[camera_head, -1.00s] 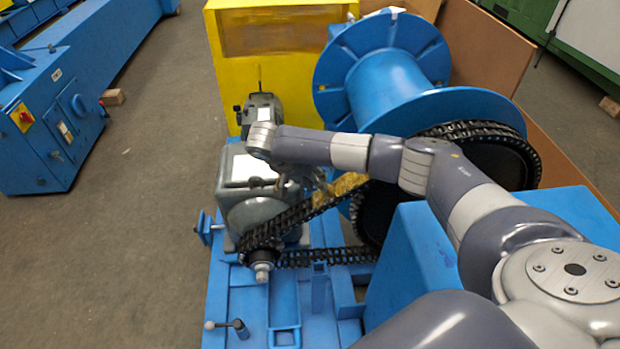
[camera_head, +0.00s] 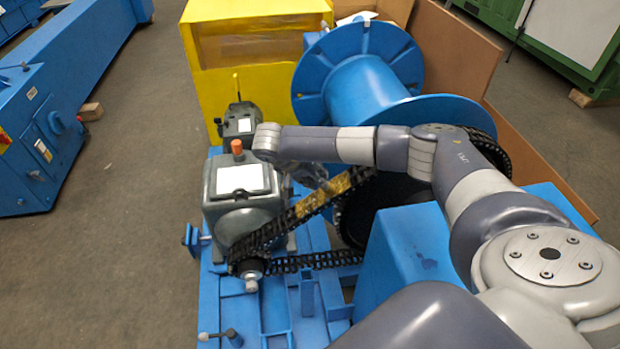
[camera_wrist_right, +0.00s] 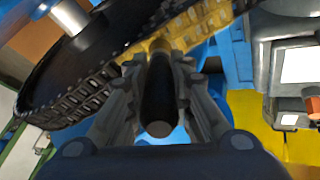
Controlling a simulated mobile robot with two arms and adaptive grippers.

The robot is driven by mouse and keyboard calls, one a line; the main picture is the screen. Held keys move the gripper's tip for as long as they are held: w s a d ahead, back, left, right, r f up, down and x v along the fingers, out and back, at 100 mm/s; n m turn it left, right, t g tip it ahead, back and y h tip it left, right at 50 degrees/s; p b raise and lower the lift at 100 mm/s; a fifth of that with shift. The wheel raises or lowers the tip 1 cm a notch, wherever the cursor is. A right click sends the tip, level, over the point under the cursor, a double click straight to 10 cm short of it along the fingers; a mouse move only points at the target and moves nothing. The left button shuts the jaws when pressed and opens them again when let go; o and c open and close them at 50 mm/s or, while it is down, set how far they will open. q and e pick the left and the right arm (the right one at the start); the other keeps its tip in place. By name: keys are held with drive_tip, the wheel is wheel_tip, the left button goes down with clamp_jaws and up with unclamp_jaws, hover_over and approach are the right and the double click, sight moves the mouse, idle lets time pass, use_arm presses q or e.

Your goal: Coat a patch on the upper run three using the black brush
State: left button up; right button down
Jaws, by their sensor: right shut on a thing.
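The black chain (camera_head: 262,238) runs around a small sprocket (camera_head: 250,268) at the lower left and a large dark wheel (camera_head: 375,215). A yellow coat covers a stretch of its upper run (camera_head: 338,187). My right gripper (camera_head: 316,178) is just above this stretch, partly behind my arm. In the right wrist view my right gripper (camera_wrist_right: 158,85) is shut on the black brush (camera_wrist_right: 158,105), whose handle end faces the camera. The brush's far end is at the yellow chain (camera_wrist_right: 205,18); I cannot tell whether it touches. My left gripper is not in view.
A grey gearbox (camera_head: 222,208) with an orange cap (camera_head: 237,147) stands left of the upper run. A blue spool (camera_head: 372,88) and a yellow cabinet (camera_head: 240,85) stand behind. A blue box (camera_head: 405,255) sits right of the lower run. Open floor (camera_head: 120,250) lies left.

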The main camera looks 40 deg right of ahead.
drive_tip(key=shift+s+d+r+p, duration=0.2)
drive_tip(key=shift+d+r+p, duration=0.3)
drive_tip(key=shift+r+p, duration=0.05)
drive_tip(key=shift+s+d+r+p, duration=0.4)
drive_tip(key=shift+d+r+p, duration=0.15)
drive_tip(key=shift+d, duration=0.2)
drive_tip(key=shift+w+a+f, duration=0.1)
drive_tip(key=shift+w+a, duration=0.05)
drive_tip(key=shift+a, duration=0.05)
idle(0.3)
